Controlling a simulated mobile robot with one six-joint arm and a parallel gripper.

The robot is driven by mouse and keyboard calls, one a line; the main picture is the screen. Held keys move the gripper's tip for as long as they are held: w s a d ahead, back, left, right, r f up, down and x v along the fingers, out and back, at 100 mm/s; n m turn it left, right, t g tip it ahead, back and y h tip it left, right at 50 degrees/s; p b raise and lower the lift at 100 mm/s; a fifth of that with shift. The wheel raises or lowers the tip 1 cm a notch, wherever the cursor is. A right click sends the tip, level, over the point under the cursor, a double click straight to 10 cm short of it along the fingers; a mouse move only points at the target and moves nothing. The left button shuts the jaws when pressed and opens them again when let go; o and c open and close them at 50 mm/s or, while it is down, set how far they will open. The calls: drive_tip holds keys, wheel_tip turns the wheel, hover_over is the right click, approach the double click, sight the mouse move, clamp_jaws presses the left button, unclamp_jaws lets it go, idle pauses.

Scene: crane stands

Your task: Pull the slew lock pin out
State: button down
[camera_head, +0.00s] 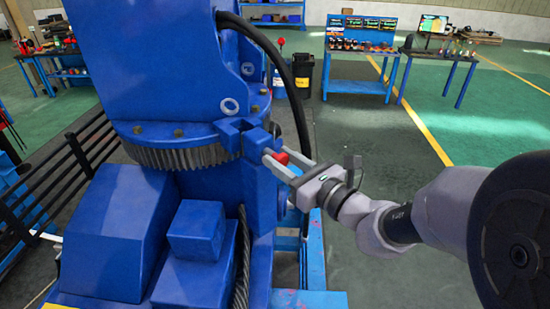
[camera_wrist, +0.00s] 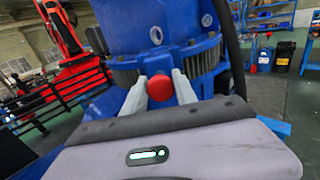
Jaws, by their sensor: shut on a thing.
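The slew lock pin shows as a red knob (camera_head: 281,159) beside the blue bracket on the crane's slew ring. In the wrist view the red knob (camera_wrist: 160,88) sits between the two pale fingers. My gripper (camera_head: 276,160) reaches in from the right and is shut on the red knob. The toothed slew ring (camera_head: 180,156) runs just left of the bracket, under the blue crane column (camera_head: 150,60).
A thick black hose (camera_head: 295,95) hangs down behind my gripper. A black railing (camera_head: 60,175) stands at the left. Blue boxes (camera_head: 196,232) of the crane base lie below. Blue work tables (camera_head: 358,87) stand far back. The green and grey floor at right is open around my arm.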

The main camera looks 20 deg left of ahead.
drive_tip(key=v, duration=0.3)
drive_tip(key=shift+s+d+f, duration=0.1)
drive_tip(key=shift+s+d, duration=0.05)
drive_tip(key=shift+d, duration=0.05)
drive_tip(key=c, duration=1)
unclamp_jaws()
drive_tip(key=b+v, duration=0.2)
drive_tip(key=v, duration=1.5)
drive_tip(key=shift+s+d+b, duration=0.1)
drive_tip(key=shift+s+b, duration=0.05)
drive_tip(key=shift+b, duration=0.15)
